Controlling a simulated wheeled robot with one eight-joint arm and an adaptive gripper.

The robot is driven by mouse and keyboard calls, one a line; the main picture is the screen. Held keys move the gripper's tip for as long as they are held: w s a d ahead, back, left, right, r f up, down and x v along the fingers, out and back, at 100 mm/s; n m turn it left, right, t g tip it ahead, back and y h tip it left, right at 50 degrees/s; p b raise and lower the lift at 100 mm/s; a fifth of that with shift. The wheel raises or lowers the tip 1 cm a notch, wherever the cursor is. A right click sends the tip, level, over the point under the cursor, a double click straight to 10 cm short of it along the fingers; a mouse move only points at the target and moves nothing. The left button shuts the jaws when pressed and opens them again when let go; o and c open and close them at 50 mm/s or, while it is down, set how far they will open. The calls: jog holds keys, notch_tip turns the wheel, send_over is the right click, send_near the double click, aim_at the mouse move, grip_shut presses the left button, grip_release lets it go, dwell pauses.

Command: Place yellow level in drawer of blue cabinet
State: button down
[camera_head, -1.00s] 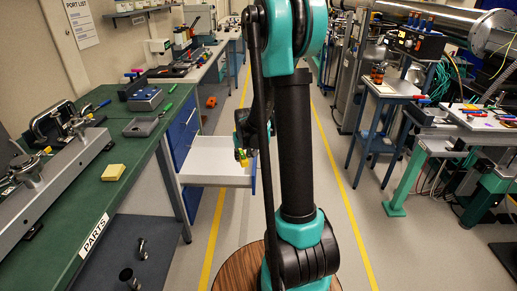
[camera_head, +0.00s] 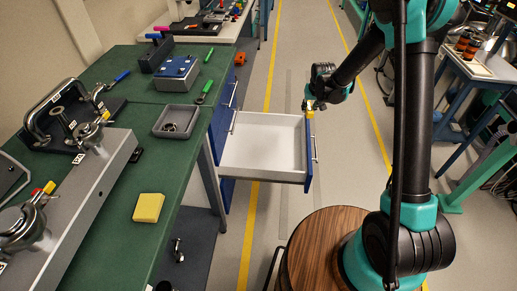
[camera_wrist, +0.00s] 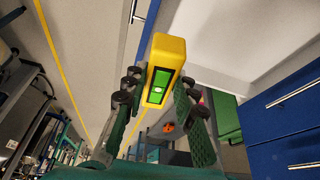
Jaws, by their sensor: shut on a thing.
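The yellow level (camera_wrist: 168,48), with a green vial window, is between my gripper's fingers (camera_wrist: 158,105) in the wrist view. My gripper (camera_head: 312,100) is shut on it. In the head view the level (camera_head: 310,114) is a small yellow patch below the gripper, by the far right corner of the open drawer. The white drawer (camera_head: 262,150) is pulled out of the blue cabinet (camera_head: 222,118) and looks empty. Its blue front panel (camera_head: 309,152) faces right. I cannot tell the level's height above the drawer, or whether it is inside the rim.
A green bench (camera_head: 110,240) stands at left with a yellow block (camera_head: 148,208), a grey tray (camera_head: 176,121), a green-handled tool (camera_head: 203,93) and a clamp fixture. A round wooden top (camera_head: 318,245) is in front. The floor right of the drawer is clear.

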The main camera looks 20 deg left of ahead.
jog(key=s+a+f+n+y, duration=0.1)
jog(key=s+a+f+n, duration=0.15)
jog(key=a, duration=0.85)
jog(key=s+a+f+n, duration=0.1)
jog(key=s+a+f, duration=0.3)
jog(key=a, duration=0.8)
send_over(256, 147)
jog(key=s+d, duration=0.1)
jog(key=shift+m+g, duration=0.25)
jog(key=shift+g, duration=0.05)
notch_tip(256, 147, down, 15)
jog(key=shift+s, duration=0.15)
jog(key=shift+d+f, duration=0.1)
jog(key=shift+f, duration=2.25)
jog(key=shift+f, duration=0.1)
jog(key=c, duration=1.2)
grip_release()
